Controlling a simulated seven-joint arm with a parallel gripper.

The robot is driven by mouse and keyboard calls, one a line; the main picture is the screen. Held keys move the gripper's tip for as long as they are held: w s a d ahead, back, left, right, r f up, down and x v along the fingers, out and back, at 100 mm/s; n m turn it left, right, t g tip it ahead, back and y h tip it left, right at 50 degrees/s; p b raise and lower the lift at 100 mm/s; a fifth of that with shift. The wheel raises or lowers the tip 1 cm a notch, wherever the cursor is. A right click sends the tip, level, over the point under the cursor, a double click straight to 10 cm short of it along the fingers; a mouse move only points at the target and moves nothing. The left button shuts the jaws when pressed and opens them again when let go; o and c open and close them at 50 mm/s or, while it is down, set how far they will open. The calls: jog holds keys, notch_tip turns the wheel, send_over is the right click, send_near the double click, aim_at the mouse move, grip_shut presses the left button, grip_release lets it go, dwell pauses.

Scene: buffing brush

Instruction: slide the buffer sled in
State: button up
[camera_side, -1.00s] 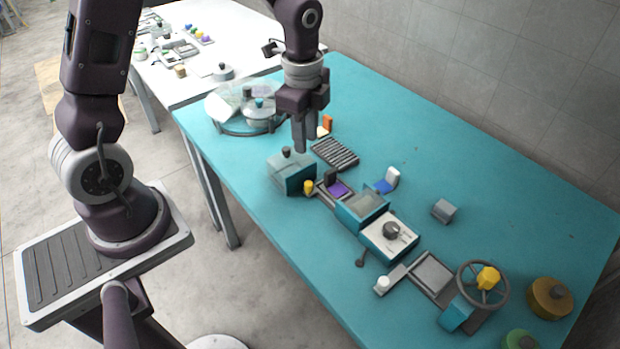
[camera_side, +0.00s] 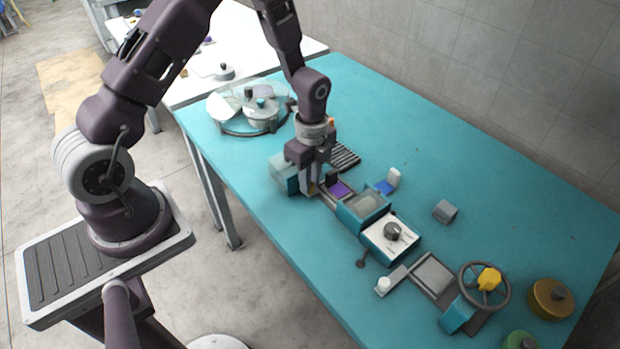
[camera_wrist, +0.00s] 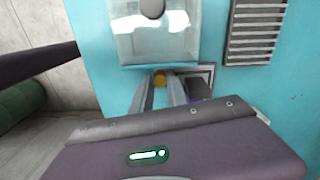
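The buffer sled appears to be the purple pad (camera_side: 340,189) with a dark upright block (camera_side: 332,178), on a grey track left of the teal housing (camera_side: 350,216). In the wrist view its dark block (camera_wrist: 198,86) and a sliver of purple show right of my fingers.
A clear-lidded teal box (camera_side: 283,172) stands close beside my gripper; it also shows in the wrist view (camera_wrist: 155,40). A dark ribbed rack (camera_side: 345,157) lies behind. A white dial panel (camera_side: 390,240) and a handwheel (camera_side: 484,287) stand to the right. The table's back right is clear.

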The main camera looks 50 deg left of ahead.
grip_shut()
dwell(1.1)
jog(key=shift+d, duration=0.1)
jog(key=shift+d, duration=1.9)
jog(key=shift+o, duration=2)
grip_release()
jog(key=shift+r, duration=0.1)
